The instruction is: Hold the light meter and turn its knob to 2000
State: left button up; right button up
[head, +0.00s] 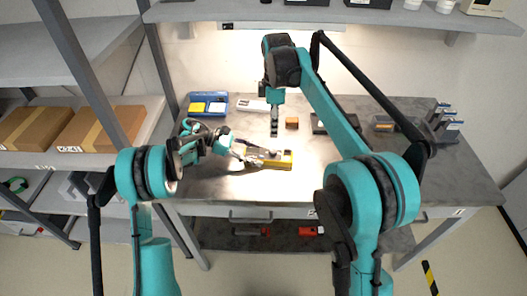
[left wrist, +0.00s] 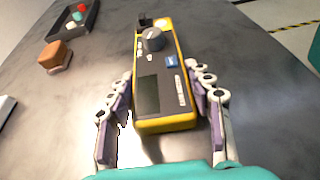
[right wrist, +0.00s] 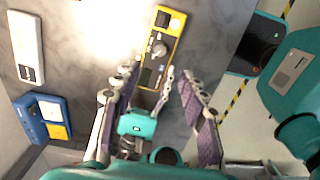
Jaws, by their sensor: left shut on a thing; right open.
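The light meter (left wrist: 162,75) is a yellow-edged, grey-faced device lying on the dark table. It has a dark screen, a blue button and a round grey knob (left wrist: 153,40) near its far end. My left gripper (left wrist: 160,98) is shut on the meter's lower half, one finger along each side. In the head view the meter (head: 285,161) lies at the tip of my left gripper (head: 246,152). The right wrist view shows the meter (right wrist: 172,30) and knob (right wrist: 159,49) ahead. The knob's setting is too small to read.
A white device (head: 250,105), a brown block (head: 292,122) and a dark tray (head: 319,127) are behind the meter. A dark rack (head: 440,120) stands at right. The table front right is clear.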

aim_at(273, 151)
jog(key=shift+m, duration=0.5)
notch_tip(273, 151, down, 11)
jog(key=shift+f, duration=0.1)
grip_shut()
